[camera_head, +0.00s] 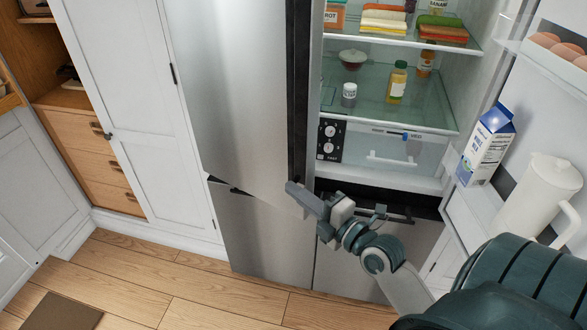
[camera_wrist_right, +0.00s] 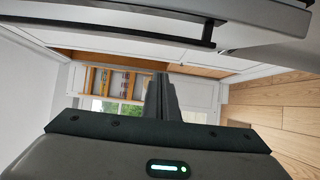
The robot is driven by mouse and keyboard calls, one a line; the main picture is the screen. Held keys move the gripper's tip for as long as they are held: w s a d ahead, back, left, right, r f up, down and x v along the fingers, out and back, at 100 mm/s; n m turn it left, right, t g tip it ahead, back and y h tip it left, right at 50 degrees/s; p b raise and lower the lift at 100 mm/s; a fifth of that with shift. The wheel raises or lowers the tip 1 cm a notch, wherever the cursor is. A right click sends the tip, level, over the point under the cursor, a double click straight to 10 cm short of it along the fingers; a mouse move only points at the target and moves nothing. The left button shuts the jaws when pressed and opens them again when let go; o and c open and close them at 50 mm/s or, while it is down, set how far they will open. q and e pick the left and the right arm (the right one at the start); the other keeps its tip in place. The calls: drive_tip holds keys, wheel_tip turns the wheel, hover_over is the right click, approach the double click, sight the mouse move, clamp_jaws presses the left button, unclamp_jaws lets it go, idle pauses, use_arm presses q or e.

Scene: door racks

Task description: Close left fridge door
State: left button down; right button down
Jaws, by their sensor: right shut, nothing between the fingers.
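The left fridge door (camera_head: 235,90) is a tall silver panel in the head view. Its lower right corner juts out past the lower left fridge panel (camera_head: 262,235), so it looks slightly ajar. A dark strip runs down its free edge. My right gripper (camera_head: 294,189) is at that lower corner, with its fingertips over the free edge; I cannot tell whether they touch it. Its fingers are shut and empty, and they also show in the wrist view (camera_wrist_right: 163,97). My left gripper is not in view.
The right fridge door (camera_head: 534,99) stands wide open, with a milk carton (camera_head: 487,145), white pitcher (camera_head: 538,194) and eggs (camera_head: 560,48) in it. The fridge shelves (camera_head: 430,112) hold bottles and food. White cabinets (camera_head: 125,70) stand left; the wooden floor (camera_head: 200,300) in front is clear apart from a brown mat (camera_head: 62,313).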

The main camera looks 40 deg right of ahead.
sight(314, 151)
drive_tip(key=w+p, duration=0.1)
drive_tip(key=w+d+p, duration=0.1)
drive_tip(key=w, duration=0.1)
drive_tip(key=w+d, duration=0.1)
drive_tip(key=w, duration=0.1)
drive_tip(key=shift+w+d+p, duration=0.1)
drive_tip(key=shift+w+p, duration=0.1)
drive_tip(key=shift+p, duration=0.2)
drive_tip(key=shift+w+d, duration=0.15)
drive_tip(key=shift+d, duration=0.3)
drive_tip(key=shift+d, duration=0.15)
drive_tip(key=w+d+b, duration=0.1)
drive_tip(key=d+b, duration=0.1)
drive_tip(key=d, duration=0.1)
drive_tip(key=w+d+b, duration=0.1)
drive_tip(key=d+b, duration=0.1)
drive_tip(key=b, duration=0.1)
drive_tip(key=d+b, duration=0.2)
drive_tip(key=d, duration=0.1)
drive_tip(key=shift+w+d+f, duration=0.2)
drive_tip(key=shift+w+d, duration=0.15)
drive_tip(key=shift+w, duration=0.05)
drive_tip(key=shift+w+d+r+b, duration=0.2)
drive_tip(key=shift+d+b, duration=0.2)
drive_tip(key=shift+d, duration=0.1)
drive_tip(key=shift+a, duration=0.1)
